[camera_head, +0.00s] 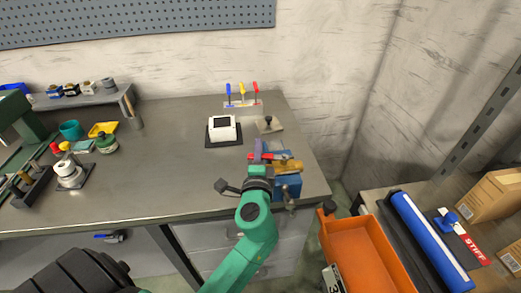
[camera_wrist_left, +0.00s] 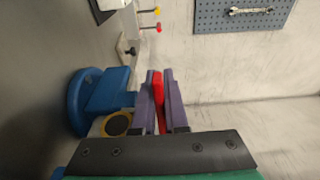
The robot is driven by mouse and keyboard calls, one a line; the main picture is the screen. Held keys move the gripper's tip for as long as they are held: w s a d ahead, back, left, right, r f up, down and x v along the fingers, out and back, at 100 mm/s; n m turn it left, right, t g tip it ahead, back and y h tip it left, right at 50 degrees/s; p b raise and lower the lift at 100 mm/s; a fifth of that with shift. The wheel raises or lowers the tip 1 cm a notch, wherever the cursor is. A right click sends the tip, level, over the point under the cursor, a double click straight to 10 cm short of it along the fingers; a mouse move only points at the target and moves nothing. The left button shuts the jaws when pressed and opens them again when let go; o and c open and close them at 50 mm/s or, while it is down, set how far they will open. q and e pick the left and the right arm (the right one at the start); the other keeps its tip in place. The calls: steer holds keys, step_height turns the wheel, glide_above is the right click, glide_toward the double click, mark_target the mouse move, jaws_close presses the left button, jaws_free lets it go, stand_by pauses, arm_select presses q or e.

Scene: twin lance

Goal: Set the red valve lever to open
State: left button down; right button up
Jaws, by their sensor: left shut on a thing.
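The red valve lever (camera_head: 276,157) lies above a brass valve body (camera_head: 288,167) held in a blue vise (camera_head: 289,187) near the table's right front corner. In the left wrist view the red lever (camera_wrist_left: 158,88) stands between the two purple fingers of my left gripper (camera_wrist_left: 161,98), which is shut on it. The blue vise (camera_wrist_left: 108,92) and the round brass valve end (camera_wrist_left: 117,124) are just left of the fingers there. In the head view my left gripper (camera_head: 258,152) partly hides the lever and valve. My right gripper is not in view.
A white device with a dark screen (camera_head: 222,131) stands behind the gripper. A rack with blue, yellow and red handled tools (camera_head: 242,104) is at the back. An orange bin (camera_head: 362,245) is off the table's right edge. The table's middle is largely clear.

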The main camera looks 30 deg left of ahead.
arm_select(q)
steer(key=shift+s+n+g+y, duration=0.2)
steer(key=shift+n+g+y, duration=0.15)
steer(key=shift+y, duration=0.25)
steer(key=c, duration=1.2)
jaws_free()
steer(key=b+v, duration=0.4)
steer(key=v, duration=1)
steer(key=shift+s+d, duration=0.15)
steer(key=shift+s, duration=0.15)
steer(key=shift+c, duration=0.4)
